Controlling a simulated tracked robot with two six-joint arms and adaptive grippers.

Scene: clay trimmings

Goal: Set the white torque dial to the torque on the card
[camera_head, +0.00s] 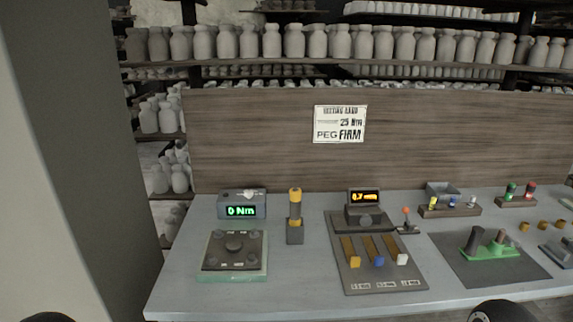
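A white setting card (340,124) on the wooden back panel reads "25 Nm" and "PEG FIRM"; its smaller print is hard to read. A grey box (228,199) at the back left of the bench has a green display (241,211) reading "0 Nm". A small whitish piece (249,193) on top of this box looks like the white torque dial; its pointer and marks are too small to read. Neither gripper shows. Only dark rounded parts of my own arms show at the bottom edge, left and right, well apart from the box.
A green-edged plate (232,278) with a dark fixture lies before the box. A yellow-and-black tool (295,206) stands upright in a holder right of it. A gauge with an orange display (365,197) stands mid-bench. A grey pillar (75,160) rises at left.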

